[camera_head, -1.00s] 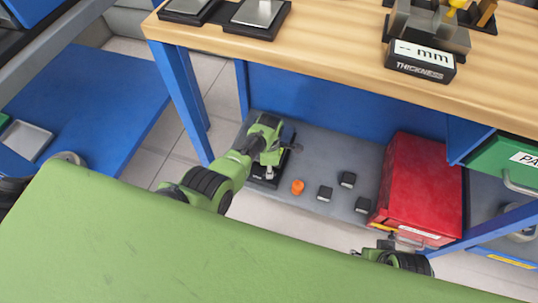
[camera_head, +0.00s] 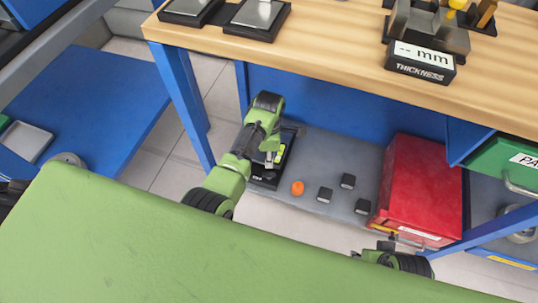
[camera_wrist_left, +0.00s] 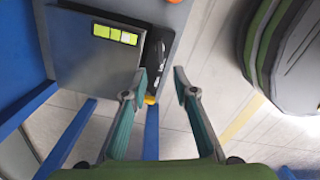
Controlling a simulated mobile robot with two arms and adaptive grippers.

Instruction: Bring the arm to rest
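My left arm (camera_head: 222,178) reaches from the lower left of the head view over the grey lower shelf. Its gripper (camera_wrist_left: 156,84) is open in the left wrist view, with nothing between the spread fingers. In the head view the gripper is small and partly hidden by its own wrist, close to a black device (camera_head: 266,180) on the shelf. The device shows a flat plate and yellow-green squares in the left wrist view (camera_wrist_left: 116,34). Only a part of my right arm (camera_head: 398,262) shows at the bottom; its gripper cannot be made out.
An orange piece (camera_head: 297,188) and several dark blocks (camera_head: 325,195) lie on the shelf (camera_head: 318,150) beside a red box (camera_head: 420,190). The wooden tabletop (camera_head: 330,40) overhangs the shelf and carries a thickness display (camera_head: 420,62). A blue table leg (camera_head: 190,105) stands left of the arm.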

